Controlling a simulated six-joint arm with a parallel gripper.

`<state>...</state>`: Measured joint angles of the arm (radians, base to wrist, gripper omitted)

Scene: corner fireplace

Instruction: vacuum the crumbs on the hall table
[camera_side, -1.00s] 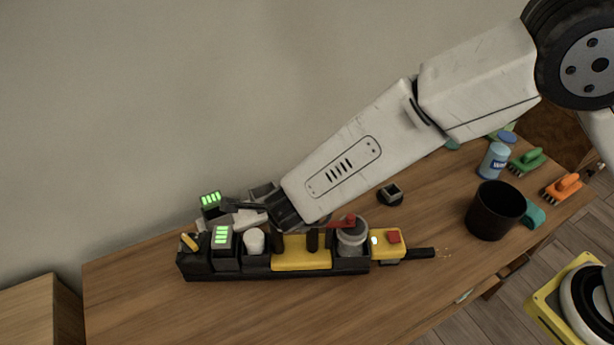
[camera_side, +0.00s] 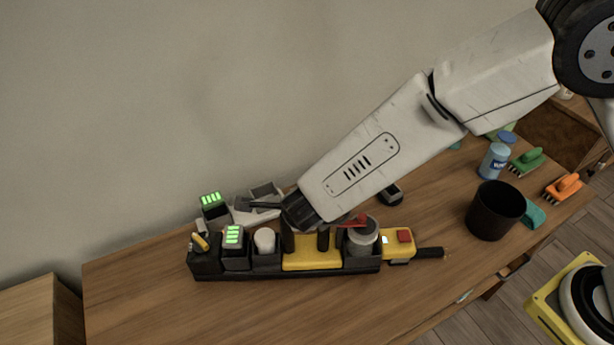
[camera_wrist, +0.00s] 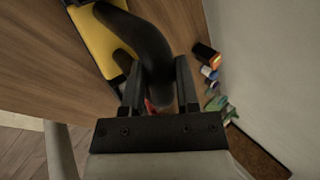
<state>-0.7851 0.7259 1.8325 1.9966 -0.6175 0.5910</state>
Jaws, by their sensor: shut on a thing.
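In the wrist view my gripper (camera_wrist: 158,88) is shut on the curved black handle (camera_wrist: 150,45). The fingertips are partly hidden in the side view.
Behind the vacuum are a grey dock (camera_side: 262,205) and a green-lit battery (camera_side: 213,207). To the right are a black cup (camera_side: 495,211), a blue can (camera_side: 494,161), green (camera_side: 527,161) and orange (camera_side: 563,187) brushes.

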